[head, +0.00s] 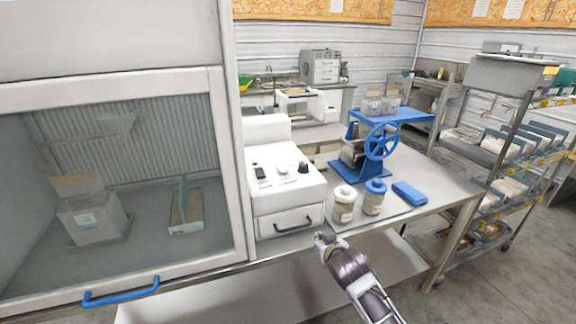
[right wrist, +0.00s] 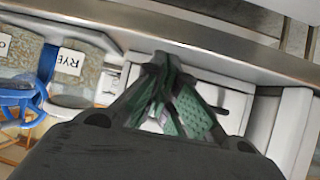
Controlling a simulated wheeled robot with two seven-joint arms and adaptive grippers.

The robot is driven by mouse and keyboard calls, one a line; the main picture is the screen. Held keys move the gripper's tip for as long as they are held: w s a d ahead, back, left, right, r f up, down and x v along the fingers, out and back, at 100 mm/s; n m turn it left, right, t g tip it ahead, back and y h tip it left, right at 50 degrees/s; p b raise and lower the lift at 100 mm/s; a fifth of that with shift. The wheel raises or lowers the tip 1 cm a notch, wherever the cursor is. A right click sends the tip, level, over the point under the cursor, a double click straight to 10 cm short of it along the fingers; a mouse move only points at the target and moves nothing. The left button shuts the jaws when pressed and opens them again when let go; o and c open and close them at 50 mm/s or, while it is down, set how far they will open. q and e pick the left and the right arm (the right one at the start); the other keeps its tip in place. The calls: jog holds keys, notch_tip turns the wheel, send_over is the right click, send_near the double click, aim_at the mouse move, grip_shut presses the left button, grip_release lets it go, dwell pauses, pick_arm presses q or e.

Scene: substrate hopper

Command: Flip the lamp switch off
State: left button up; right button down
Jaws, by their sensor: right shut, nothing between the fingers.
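A white machine (head: 288,204) stands on the bench, with a sloped top panel and a front drawer. On the panel are a black switch (head: 260,172), a pale knob (head: 283,169) and a black knob (head: 303,167). I cannot tell which one is the lamp switch or how it is set. My right gripper (head: 322,239) is at the bench's front edge, below and to the right of the drawer handle (head: 293,224), apart from the panel controls. In the right wrist view the gripper (right wrist: 160,70) is shut and empty, with green finger pads. My left gripper is not in view.
Two labelled jars (head: 344,206) (head: 374,198) stand close to the right gripper. A blue-wheeled mill (head: 380,142) and a blue block (head: 409,193) are on the bench (head: 440,190). A glass-fronted cabinet (head: 232,150) with a blue handle (head: 121,292) is at left.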

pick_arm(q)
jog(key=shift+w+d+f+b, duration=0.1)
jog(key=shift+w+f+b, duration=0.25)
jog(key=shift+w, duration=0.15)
pick_arm(e)
jog(key=w+a+r+t+y, duration=0.1)
jog(key=w+a+r, duration=0.1)
jog(key=r, duration=0.6)
jog(key=w+a+r+n+t+y, duration=0.1)
jog(key=w+a+r+t, duration=0.1)
jog(key=r, duration=0.6)
jog(key=w+a+r+t+y, duration=0.1)
jog(key=w+a+r+t, duration=0.1)
jog(key=r, duration=0.6)
jog(key=shift+w+a+r+n, duration=0.2)
jog(key=shift+w+a+n, duration=0.1)
jog(key=shift+a, duration=0.5)
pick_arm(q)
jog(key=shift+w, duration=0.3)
pick_arm(e)
jog(key=shift+w, duration=0.15)
